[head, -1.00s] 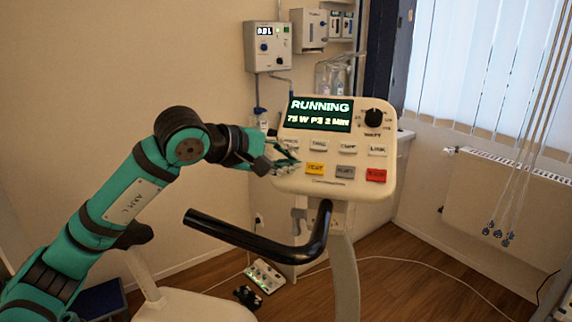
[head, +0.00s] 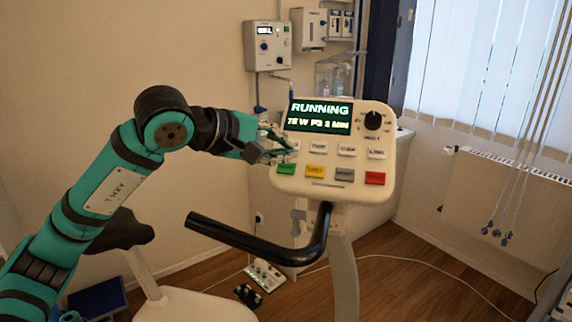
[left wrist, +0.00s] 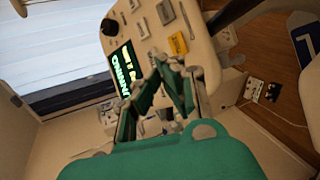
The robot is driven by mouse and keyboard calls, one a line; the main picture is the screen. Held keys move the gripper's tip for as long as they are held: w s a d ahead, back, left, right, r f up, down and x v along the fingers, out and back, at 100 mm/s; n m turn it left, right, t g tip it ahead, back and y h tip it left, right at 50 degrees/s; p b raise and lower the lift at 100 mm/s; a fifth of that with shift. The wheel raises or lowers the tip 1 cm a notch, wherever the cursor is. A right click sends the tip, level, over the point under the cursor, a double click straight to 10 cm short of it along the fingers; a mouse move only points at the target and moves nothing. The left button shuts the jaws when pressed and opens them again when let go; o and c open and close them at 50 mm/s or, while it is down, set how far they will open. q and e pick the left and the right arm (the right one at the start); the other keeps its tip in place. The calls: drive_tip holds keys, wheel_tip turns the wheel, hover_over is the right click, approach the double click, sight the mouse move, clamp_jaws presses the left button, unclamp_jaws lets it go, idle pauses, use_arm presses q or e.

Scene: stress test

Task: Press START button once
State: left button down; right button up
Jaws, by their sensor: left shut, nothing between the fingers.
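The pale control panel (head: 330,182) of an exercise bike stands in the middle of the head view. Its display (head: 320,116) reads RUNNING. The green button (head: 287,169), whose label is too small to read, is at the left end of the bottom row. My left gripper (head: 284,150) is shut and empty, at the panel's left edge just above the green button; I cannot tell whether it touches the panel. In the left wrist view the shut fingers (left wrist: 168,78) overlap the panel and hide the green button. My right gripper is not in view.
Yellow (head: 315,172), grey (head: 344,174) and red (head: 375,178) buttons continue the bottom row. White buttons and a black knob (head: 373,121) are above. A black handlebar (head: 262,247) juts out below the panel. Wall boxes (head: 267,46) hang behind.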

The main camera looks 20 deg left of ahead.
use_arm(q)
drive_tip(key=shift+s+r, duration=0.15)
drive_tip(key=shift+r, duration=0.05)
drive_tip(key=s+r+p, duration=0.2)
drive_tip(key=s+r, duration=0.2)
drive_tip(key=r, duration=0.1)
drive_tip(key=shift+s+r, duration=0.15)
idle(0.6)
idle(0.5)
